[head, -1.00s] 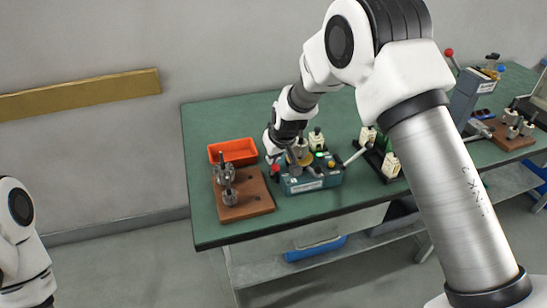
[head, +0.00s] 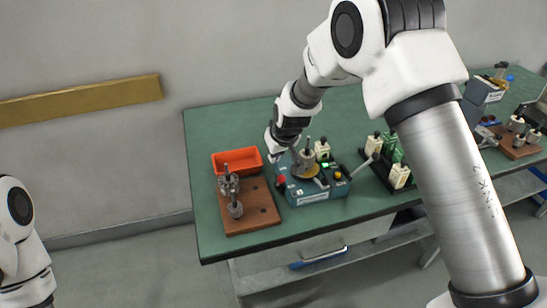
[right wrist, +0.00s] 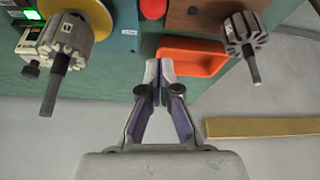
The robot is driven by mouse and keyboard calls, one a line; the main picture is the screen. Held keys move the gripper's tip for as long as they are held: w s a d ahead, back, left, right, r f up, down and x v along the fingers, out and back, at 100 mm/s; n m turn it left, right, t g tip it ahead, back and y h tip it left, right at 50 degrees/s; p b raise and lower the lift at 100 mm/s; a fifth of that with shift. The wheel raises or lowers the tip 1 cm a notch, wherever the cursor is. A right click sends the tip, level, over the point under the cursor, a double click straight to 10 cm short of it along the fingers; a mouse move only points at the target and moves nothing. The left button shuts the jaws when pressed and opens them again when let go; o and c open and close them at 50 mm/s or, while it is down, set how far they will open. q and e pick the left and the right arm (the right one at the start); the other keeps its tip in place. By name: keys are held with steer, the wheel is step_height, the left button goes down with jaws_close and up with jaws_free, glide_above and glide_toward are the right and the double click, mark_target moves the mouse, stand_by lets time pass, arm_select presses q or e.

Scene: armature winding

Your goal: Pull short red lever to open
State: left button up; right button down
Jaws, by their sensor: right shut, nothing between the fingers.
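A teal winding machine (head: 325,187) stands on the green table, with an armature (head: 306,166) on its top, a lit green display and a yellow knob. The short lever's red knob (head: 281,180) is at the machine's left end; it also shows in the right wrist view (right wrist: 153,9) at the top edge. The lever's shaft is not clear. My right gripper (right wrist: 159,66) is shut and empty, apart from the red knob. In the head view my right gripper (head: 275,156) is small, behind and above the knob. My left gripper is out of view; only part of my left arm shows.
An orange tray (head: 237,161) lies left of the machine. A grey lever (head: 361,168) rises at the machine's right, beside a dark rack with white and green pieces (head: 400,176).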

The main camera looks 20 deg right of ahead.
steer(key=s+r+b, duration=0.1)
steer(key=s+r, duration=0.4)
steer(key=s, duration=0.2)
steer(key=s+f+g, duration=0.1)
steer(key=f, duration=0.2)
steer(key=s+f, duration=0.2)
steer(key=f, duration=0.2)
steer(key=s+f+g, duration=0.1)
steer(key=s+f, duration=0.1)
steer(key=f, duration=0.2)
steer(key=shift+f+g, duration=0.1)
steer(key=shift+g, duration=0.2)
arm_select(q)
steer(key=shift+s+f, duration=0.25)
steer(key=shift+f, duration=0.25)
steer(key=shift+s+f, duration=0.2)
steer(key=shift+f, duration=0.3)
arm_select(e)
steer(key=s+d+f+g, duration=0.1)
steer(key=s+f, duration=0.9)
steer(key=s, duration=0.4)
steer(key=s+f+m+g, duration=0.1)
steer(key=s+f, duration=0.8)
steer(key=s, duration=0.5)
steer(key=shift+s+d+f+m, duration=0.3)
steer(key=shift+s+d+f, duration=0.05)
steer(key=shift+d+f, duration=0.05)
